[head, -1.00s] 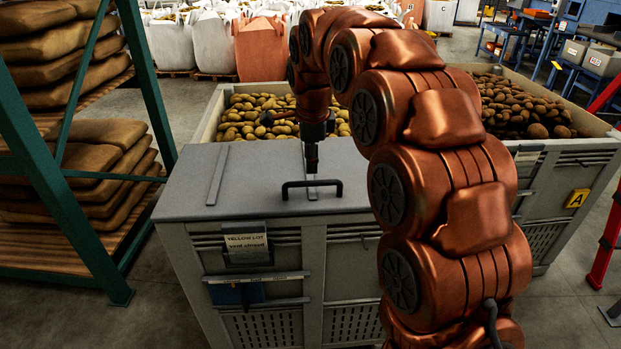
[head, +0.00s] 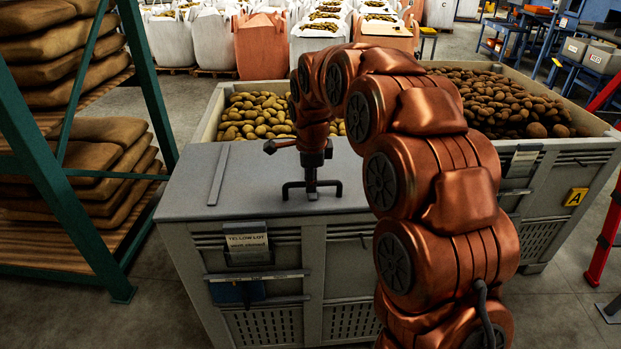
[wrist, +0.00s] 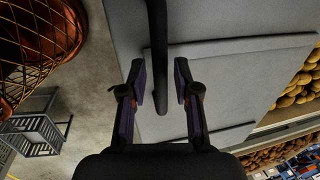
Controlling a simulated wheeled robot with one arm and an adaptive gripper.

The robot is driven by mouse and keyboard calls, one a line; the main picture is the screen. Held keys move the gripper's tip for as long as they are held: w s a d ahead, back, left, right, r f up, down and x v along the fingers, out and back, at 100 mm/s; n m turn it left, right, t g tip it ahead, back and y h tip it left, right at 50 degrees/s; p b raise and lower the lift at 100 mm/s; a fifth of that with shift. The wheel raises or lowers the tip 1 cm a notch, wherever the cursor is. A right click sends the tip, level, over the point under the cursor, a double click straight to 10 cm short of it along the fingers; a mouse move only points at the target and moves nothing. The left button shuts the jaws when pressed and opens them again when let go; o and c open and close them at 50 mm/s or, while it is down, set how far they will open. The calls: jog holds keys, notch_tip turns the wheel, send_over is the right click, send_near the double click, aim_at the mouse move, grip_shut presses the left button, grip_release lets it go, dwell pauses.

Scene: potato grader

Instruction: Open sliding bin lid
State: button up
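The grey sliding lid (head: 262,172) lies flat over the front part of a grey bin of yellow potatoes (head: 258,115), which show behind the lid's far edge. A black bar handle (head: 291,188) stands near the lid's front edge. My gripper (head: 311,188) points down at the middle of the handle. In the wrist view my gripper (wrist: 160,82) has its fingers apart, one on each side of the handle (wrist: 158,45), with gaps visible between the bar and the pads. The lid also shows below the fingers (wrist: 225,75).
A second bin of brown potatoes (head: 500,105) stands to the right, marked with a yellow "A" tag (head: 577,198). A green rack (head: 60,200) with stacked sacks is close on the left. A label card (head: 246,243) hangs on the bin front. Red framing stands at far right.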

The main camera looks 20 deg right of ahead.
grip_shut()
dwell(0.4)
